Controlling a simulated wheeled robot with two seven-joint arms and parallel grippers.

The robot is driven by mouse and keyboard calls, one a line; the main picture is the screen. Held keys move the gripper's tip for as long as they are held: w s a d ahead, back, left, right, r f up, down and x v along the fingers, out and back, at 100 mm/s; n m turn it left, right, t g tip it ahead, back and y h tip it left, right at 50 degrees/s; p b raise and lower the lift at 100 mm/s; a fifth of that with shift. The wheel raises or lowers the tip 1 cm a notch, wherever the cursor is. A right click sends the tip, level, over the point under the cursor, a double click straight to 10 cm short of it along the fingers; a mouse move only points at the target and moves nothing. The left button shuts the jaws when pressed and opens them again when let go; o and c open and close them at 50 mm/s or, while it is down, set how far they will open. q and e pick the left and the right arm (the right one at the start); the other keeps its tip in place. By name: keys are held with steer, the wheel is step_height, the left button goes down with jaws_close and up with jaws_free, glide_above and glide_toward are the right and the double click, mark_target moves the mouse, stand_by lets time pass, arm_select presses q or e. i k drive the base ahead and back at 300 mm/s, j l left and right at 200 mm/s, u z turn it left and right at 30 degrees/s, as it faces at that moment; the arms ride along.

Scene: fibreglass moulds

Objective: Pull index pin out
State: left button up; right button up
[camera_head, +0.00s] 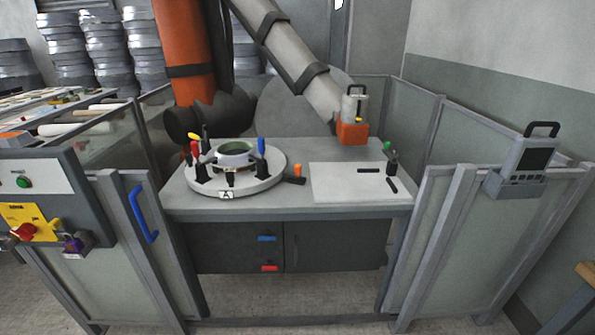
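A round pale turntable (268,182) stands on the left part of the grey workbench, with a ring-shaped green and white mould (236,152) in its middle. Black clamps with yellow, red and blue handles stand around the mould. At the turntable's right edge is a small black block with an upright orange knob (297,170), which looks like the index pin. It stands upright; how deep it sits cannot be seen. A label with the letter A (226,194) is on the turntable's front rim. Neither of my grippers is in view.
A fenced cell surrounds the bench; its front is open between a left panel with a blue handle (143,214) and a right panel holding a grey device (528,160). A white sheet (330,188) lies on the bench. A large orange and grey arm (185,50) hangs behind.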

mark_target(298, 166)
steer(key=i+u, duration=0.15)
steer(key=u, duration=0.2)
steer(key=i+u, duration=0.15)
steer(key=u, duration=0.25)
steer(key=i+l+u, duration=0.15)
steer(key=u, duration=0.2)
